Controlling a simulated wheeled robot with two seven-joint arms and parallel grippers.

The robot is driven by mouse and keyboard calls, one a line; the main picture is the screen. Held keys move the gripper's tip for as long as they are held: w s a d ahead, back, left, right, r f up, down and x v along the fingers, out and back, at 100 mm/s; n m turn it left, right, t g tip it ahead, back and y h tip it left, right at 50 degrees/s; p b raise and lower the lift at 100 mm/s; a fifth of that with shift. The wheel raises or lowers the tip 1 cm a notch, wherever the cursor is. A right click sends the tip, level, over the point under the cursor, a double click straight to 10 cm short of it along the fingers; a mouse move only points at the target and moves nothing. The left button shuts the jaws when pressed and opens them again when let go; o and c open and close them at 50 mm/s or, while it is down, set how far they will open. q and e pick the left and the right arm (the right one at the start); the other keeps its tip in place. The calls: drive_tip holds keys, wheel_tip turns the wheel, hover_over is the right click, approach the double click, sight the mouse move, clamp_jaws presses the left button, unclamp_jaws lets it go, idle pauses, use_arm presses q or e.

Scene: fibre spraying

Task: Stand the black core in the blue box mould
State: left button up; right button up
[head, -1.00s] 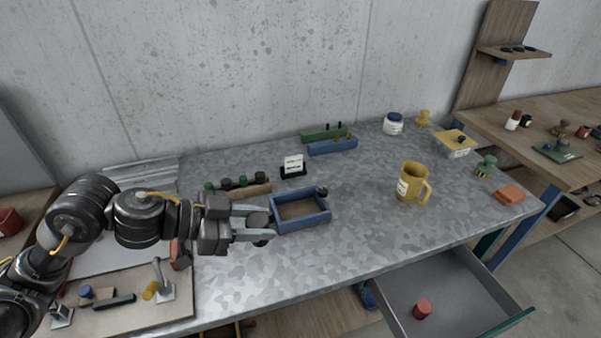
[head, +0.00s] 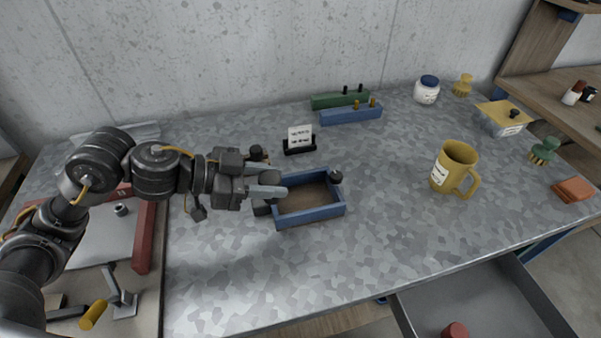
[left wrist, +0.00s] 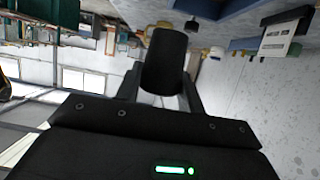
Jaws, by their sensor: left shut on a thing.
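My left gripper (head: 268,191) is shut on the black core (head: 268,177), a dark cylinder. The core sticks out above and below the fingers in the head view. In the left wrist view the core (left wrist: 166,58) fills the space between the fingers. The blue box mould (head: 312,214) is an open rectangular frame on the metal table. The gripper and core are at the mould's left wall, overlapping its back left corner in the picture. I cannot tell whether they touch it. A round dark knob (head: 336,176) sits at the mould's back right corner. My right gripper is not in view.
Behind stand a small sign (head: 300,138), a blue block (head: 350,116) and a green block (head: 340,99) with pegs. A yellow mug (head: 455,167) stands to the right. An open drawer (head: 480,300) juts out at the front. The table between mould and mug is clear.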

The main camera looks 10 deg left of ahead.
use_arm(q)
drive_tip(key=w+a+f, duration=0.2)
drive_tip(key=w+f, duration=0.1)
drive_tip(key=w+a+f, duration=0.2)
drive_tip(key=w+a, duration=0.1)
drive_tip(key=w, duration=0.1)
drive_tip(key=w+a+f, duration=0.2)
drive_tip(key=w+f, duration=0.1)
drive_tip(key=shift+w+a+f, duration=0.2)
drive_tip(key=shift+a+f, duration=0.15)
drive_tip(key=shift+w+a+f, duration=0.15)
drive_tip(key=shift+w+f, duration=0.05)
drive_tip(key=shift+f, duration=0.15)
wheel_tip(320, 180, down, 3)
drive_tip(key=shift+w+a+p, duration=0.1)
drive_tip(key=shift+p, duration=0.4)
drive_tip(key=shift+f, duration=0.2)
drive_tip(key=shift+f, duration=0.15)
drive_tip(key=o, duration=1)
